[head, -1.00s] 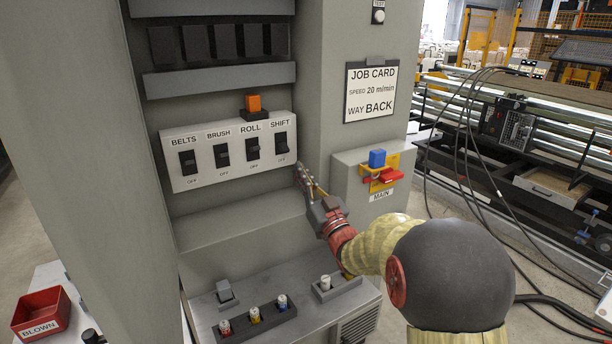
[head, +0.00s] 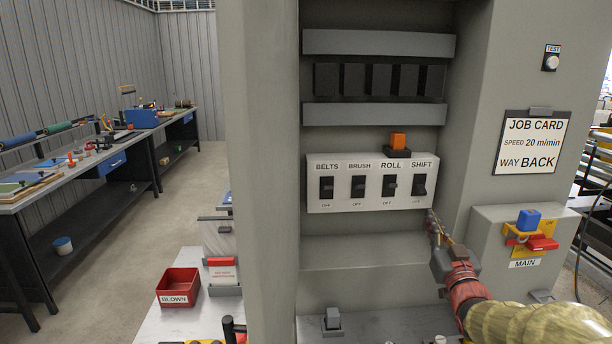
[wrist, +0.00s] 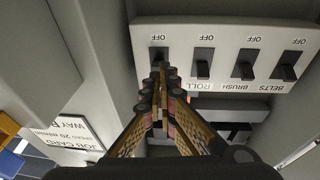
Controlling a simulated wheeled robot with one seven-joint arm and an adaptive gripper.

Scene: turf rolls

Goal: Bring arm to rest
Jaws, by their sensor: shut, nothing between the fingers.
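My gripper (head: 433,218) is shut and empty, just below and right of the SHIFT switch (head: 419,186) at the lower right corner of the white switch panel (head: 343,202). In the wrist view the closed fingertips (wrist: 160,72) point at the upside-down panel (wrist: 225,30), close to the SHIFT switch (wrist: 157,53) and partly over it. Whether they touch it I cannot tell. My red and tan arm reaches in from the lower right of the head view.
The cabinet wall and the grey box with the MAIN switch (head: 530,237) stand right of my gripper. A job card (head: 531,143) hangs above it. A red BLOWN bin (head: 178,287) sits lower left. A workbench (head: 75,185) stands far left, with open floor before it.

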